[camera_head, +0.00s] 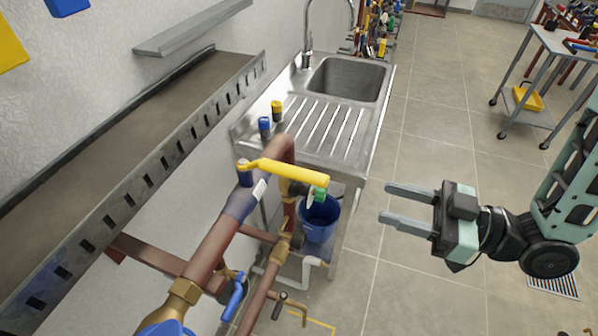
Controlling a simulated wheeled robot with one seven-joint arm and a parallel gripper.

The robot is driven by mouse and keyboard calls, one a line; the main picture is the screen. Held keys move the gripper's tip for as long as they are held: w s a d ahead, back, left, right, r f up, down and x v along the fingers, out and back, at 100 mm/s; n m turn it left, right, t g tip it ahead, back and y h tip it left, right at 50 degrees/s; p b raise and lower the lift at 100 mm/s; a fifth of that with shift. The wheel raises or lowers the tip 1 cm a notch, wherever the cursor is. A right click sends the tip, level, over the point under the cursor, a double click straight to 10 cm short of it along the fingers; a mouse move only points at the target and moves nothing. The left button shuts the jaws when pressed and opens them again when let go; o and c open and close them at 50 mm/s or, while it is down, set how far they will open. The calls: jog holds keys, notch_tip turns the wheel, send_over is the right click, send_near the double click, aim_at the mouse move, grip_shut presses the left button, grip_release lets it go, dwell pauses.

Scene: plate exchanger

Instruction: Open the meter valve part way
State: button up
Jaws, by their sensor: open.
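A yellow lever handle (290,173) sits on a copper pipe (222,236) left of centre. It points right and is roughly crosswise to that pipe, with a green piece near its free end. A blue lever (234,299) is on a fitting lower down. No label shows which of these is the meter valve. My gripper (386,203) is at the right of the lever, apart from it. Its two fingers are spread, point left and hold nothing.
A steel sink with a ribbed drainboard (318,127) stands behind the pipes, with two small containers (270,118) on it. A blue bucket (320,220) is below. A slotted metal tray (150,130) runs along the left wall. Tiled floor is clear around a cart (545,118) at the upper right.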

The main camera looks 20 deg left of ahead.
aim_at(299, 177)
jog(key=a+b, duration=0.2)
jog(key=a, duration=0.3)
jog(key=a+b, duration=0.3)
jog(key=a, duration=0.2)
jog(key=w+a+b, duration=0.1)
jog(key=a+b, duration=0.1)
jog(key=a, duration=0.3)
jog(key=shift+a+r, duration=0.1)
jog(key=shift+a, duration=0.2)
jog(key=shift+w+a, duration=0.1)
jog(key=shift+a, duration=0.35)
grip_shut()
